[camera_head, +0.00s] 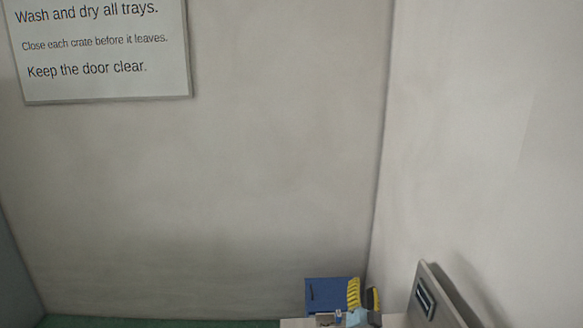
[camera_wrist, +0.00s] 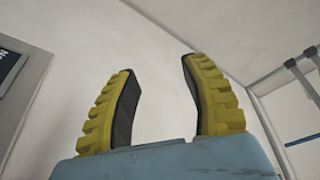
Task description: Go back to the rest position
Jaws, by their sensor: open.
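My gripper (camera_head: 363,288) shows low in the head view, right of centre, near the room corner. It has yellow ribbed fingers with dark inner pads and a light blue body. In the wrist view my gripper (camera_wrist: 158,66) is open, with a wide gap between its fingers. Nothing is between the fingers, and only pale wall shows behind them. Most of my arm is out of view.
A blue box-like object (camera_head: 325,290) is just left of my gripper in the head view. A grey panel with a small display (camera_head: 425,298) stands to the right. A white sign (camera_head: 100,50) hangs on the wall. Grey tubing (camera_wrist: 300,72) shows at right in the wrist view.

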